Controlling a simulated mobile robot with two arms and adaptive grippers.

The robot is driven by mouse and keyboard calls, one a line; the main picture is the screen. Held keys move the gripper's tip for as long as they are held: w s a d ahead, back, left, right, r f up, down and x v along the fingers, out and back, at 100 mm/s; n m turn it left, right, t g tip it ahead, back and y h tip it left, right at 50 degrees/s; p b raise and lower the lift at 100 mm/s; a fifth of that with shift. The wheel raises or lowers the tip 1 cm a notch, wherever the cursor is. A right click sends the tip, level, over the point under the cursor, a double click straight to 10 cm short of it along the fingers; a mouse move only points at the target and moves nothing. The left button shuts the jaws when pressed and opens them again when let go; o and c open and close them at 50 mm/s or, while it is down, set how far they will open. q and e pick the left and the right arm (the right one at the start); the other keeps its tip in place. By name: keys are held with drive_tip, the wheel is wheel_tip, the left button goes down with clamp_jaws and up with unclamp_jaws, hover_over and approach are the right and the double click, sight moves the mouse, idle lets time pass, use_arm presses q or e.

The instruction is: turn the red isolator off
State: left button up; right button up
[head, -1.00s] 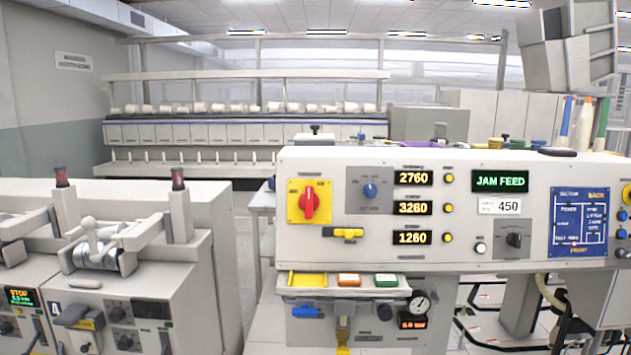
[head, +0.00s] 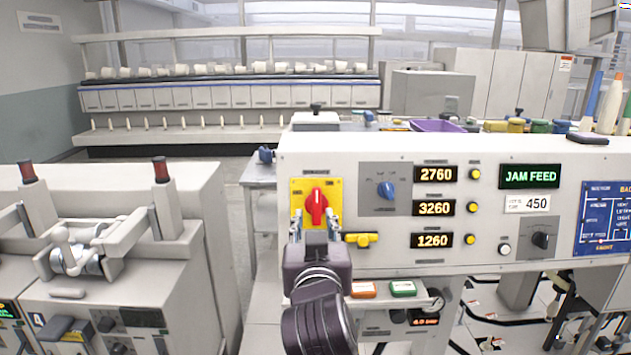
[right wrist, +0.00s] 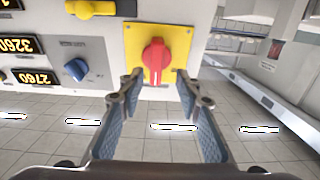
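The red isolator (head: 316,206) is a red rotary handle on a yellow square plate (head: 298,189), at the left end of the control panel. Its handle stands roughly upright in the head view. My right gripper (head: 315,226) is in front of the plate's lower part, with its fingers apart on either side below the handle. In the right wrist view, the red handle (right wrist: 154,56) lies ahead of the two open fingertips (right wrist: 160,84), with nothing between the fingers. I cannot tell any contact. My left gripper is not in view.
A yellow lever switch (head: 362,240) is just right of my right gripper. A blue knob (head: 387,189) and lit displays (head: 436,208) are further right. A small shelf with orange and green blocks (head: 403,288) juts out below. A grey machine (head: 190,230) stands left.

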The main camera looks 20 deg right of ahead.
sight(317, 197)
drive_tip(key=shift+w+d+r, duration=0.5)
drive_tip(key=shift+r, duration=0.3)
drive_tip(key=shift+w+d+r+p, duration=0.15)
drive_tip(key=shift+w+r+p, duration=0.1)
drive_tip(key=shift+w+p, duration=0.3)
drive_tip(key=shift+w+d+r+p, duration=0.2)
drive_tip(key=shift+w+p, duration=0.25)
drive_tip(key=shift+w, duration=0.2)
drive_tip(key=shift+f+p+x, duration=0.25)
drive_tip(key=shift+p+x, duration=0.05)
drive_tip(key=shift+x, duration=0.95)
drive_tip(key=shift+w+f, duration=0.1)
drive_tip(key=shift+w, duration=0.25)
drive_tip(key=c, duration=0.6)
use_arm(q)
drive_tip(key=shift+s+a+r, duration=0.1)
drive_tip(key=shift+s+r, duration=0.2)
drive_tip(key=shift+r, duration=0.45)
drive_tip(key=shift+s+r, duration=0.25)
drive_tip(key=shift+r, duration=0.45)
use_arm(e)
clamp_jaws()
